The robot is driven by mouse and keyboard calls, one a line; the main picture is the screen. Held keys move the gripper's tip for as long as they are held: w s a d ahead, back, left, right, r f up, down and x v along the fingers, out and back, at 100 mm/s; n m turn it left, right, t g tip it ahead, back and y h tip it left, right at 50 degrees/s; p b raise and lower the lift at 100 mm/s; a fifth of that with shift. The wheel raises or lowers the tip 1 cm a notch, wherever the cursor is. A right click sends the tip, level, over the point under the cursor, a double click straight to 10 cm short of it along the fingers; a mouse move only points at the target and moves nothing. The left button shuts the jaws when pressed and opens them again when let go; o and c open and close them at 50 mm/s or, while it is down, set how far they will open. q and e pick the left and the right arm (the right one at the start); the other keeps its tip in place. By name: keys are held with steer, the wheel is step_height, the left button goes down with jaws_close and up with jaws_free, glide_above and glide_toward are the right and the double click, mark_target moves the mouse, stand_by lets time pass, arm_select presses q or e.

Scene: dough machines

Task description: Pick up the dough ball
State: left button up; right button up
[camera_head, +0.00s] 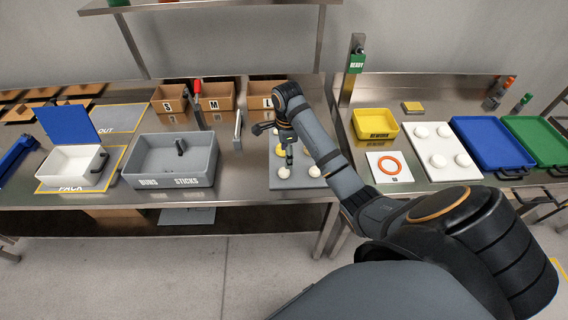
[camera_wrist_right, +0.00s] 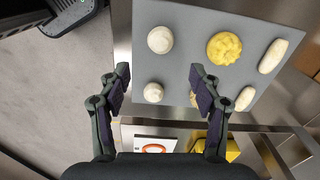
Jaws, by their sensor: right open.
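Several pale dough pieces lie on a grey board (camera_wrist_right: 190,20) in the right wrist view. One round dough ball (camera_wrist_right: 153,92) shows between the fingers of my right gripper (camera_wrist_right: 160,78), which is open and empty. A second round ball (camera_wrist_right: 160,40) lies beyond the fingertips. A lumpy yellow piece (camera_wrist_right: 224,48) and two elongated pieces (camera_wrist_right: 272,56) lie to the right. Another small piece is mostly hidden by the right finger. In the head view, my right gripper (camera_head: 289,155) is over the board, with white balls (camera_head: 283,172) near its front edge. My left gripper is out of view.
A grey bin marked BUNS and STICKS (camera_head: 172,185) stands left of the board. Cardboard boxes (camera_head: 215,97) stand behind. On the right table are a yellow REWORK bin (camera_head: 376,124), a white tray with white pieces (camera_head: 438,172), and blue (camera_head: 490,146) and green trays (camera_head: 537,140).

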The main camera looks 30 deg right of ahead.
mark_target(284, 169)
steer(key=shift+m, duration=0.7)
steer(key=f+b, duration=0.1)
steer(key=b, duration=0.1)
steer(key=f+b, duration=0.1)
steer(key=f, duration=0.1)
steer(key=f+b, duration=0.1)
steer(key=b, duration=0.1)
steer(key=shift+w+d+f+b, duration=0.2)
steer(key=shift+w+f+b, duration=0.05)
steer(key=shift+w+b, duration=0.05)
steer(key=shift+r, duration=0.1)
steer(key=f+b, duration=0.1)
steer(key=f, duration=0.1)
steer(key=a+f+b, duration=0.1)
steer(key=f+b, duration=0.1)
steer(key=shift+f+b, duration=0.25)
steer(key=shift+b, duration=0.05)
steer(key=shift+f, duration=0.35)
steer(key=shift+r, duration=0.1)
steer(key=shift+c, duration=0.9)
steer(key=c, duration=1)
steer(key=shift+c, duration=0.2)
